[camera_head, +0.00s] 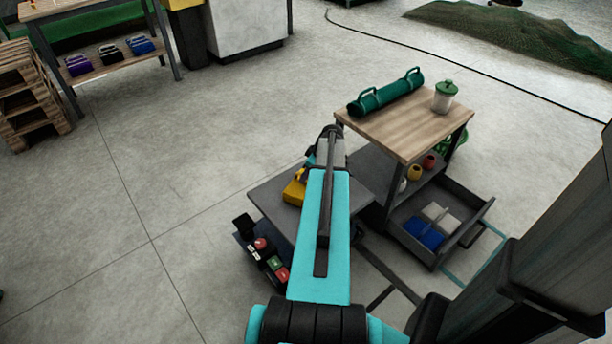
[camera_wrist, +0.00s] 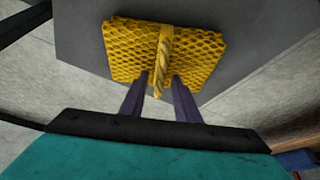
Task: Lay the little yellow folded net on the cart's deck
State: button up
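The little yellow folded net (camera_wrist: 135,50) is a flat mesh bundle with a twisted yellow band across its middle. It appears flat against the grey deck (camera_wrist: 270,25), close to the deck's near edge in the wrist view. In the head view, part of the yellow net (camera_head: 294,190) shows over the cart's grey deck (camera_head: 268,207); my arm hides the rest. My gripper (camera_wrist: 160,88) has its two dark fingers apart, at the net's near edge, with the band's end between them. I see a gap on both sides of the band.
A wood-topped bench (camera_head: 410,125) stands just right of the cart, with a green roll (camera_head: 386,94) and a lidded jar (camera_head: 445,97) on top. Its open drawer (camera_head: 440,232) juts out low. Dark items with red and green parts (camera_head: 268,260) sit beside the deck's lower left.

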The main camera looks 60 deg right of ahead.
jog(key=p+v, duration=0.1)
jog(key=v, duration=1)
jog(key=shift+w, duration=0.1)
dwell(0.5)
